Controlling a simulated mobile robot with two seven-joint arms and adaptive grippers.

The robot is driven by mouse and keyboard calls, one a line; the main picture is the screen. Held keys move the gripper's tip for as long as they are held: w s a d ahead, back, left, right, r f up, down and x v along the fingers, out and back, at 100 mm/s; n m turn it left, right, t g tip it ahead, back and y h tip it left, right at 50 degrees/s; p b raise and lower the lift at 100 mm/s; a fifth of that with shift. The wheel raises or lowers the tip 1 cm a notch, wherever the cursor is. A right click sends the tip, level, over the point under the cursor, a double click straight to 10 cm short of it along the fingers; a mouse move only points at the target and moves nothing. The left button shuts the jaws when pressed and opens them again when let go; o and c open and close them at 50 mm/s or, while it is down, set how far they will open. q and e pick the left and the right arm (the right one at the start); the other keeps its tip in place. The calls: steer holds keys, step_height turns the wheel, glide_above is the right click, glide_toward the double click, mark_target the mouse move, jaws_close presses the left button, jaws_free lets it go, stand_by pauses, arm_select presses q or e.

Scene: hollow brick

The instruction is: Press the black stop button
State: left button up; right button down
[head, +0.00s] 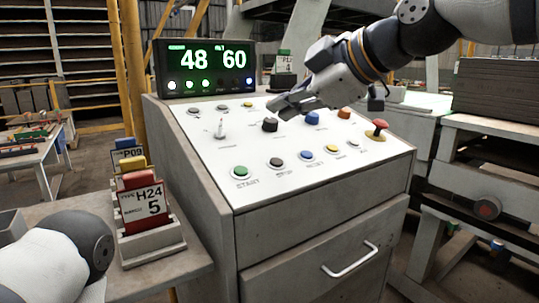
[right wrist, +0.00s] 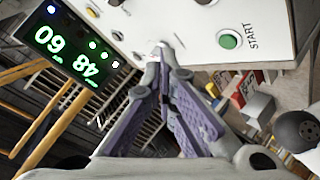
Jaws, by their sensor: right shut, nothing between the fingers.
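The black stop button (head: 277,162) is in the front row of the sloped white control panel (head: 225,150), just right of the green START button (head: 240,172). In the right wrist view a dark button, likely the stop button (right wrist: 204,2), is cut by the top edge, near the green START button (right wrist: 229,40). My right gripper (head: 274,106) is shut and empty above the panel's back part, behind the stop button and apart from it. Its closed fingers also show in the right wrist view (right wrist: 164,62). My left gripper is out of view; only part of that arm shows.
Near the right gripper are a black knob (head: 270,125), a blue knob (head: 312,118) and a lever switch (head: 219,130). A red mushroom button (head: 379,128) stands at the panel's right. A display (head: 205,68) rises behind.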

mark_target(277, 162)
steer(key=shift+d+r, duration=0.1)
steer(key=shift+r, duration=0.75)
steer(key=shift+s, duration=0.1)
steer(key=shift+w+a+f, duration=0.25)
steer(key=shift+w+f, duration=0.1)
steer(key=shift+f, duration=1.1)
steer(key=shift+w+a+f, duration=0.2)
steer(key=shift+w+f, duration=0.1)
steer(key=shift+f, duration=1.1)
steer(key=shift+w+a+f, duration=0.25)
steer(key=shift+w+f, duration=0.1)
steer(key=shift+f, duration=1.1)
steer(key=shift+w+f, duration=0.1)
steer(key=shift+f, duration=0.3)
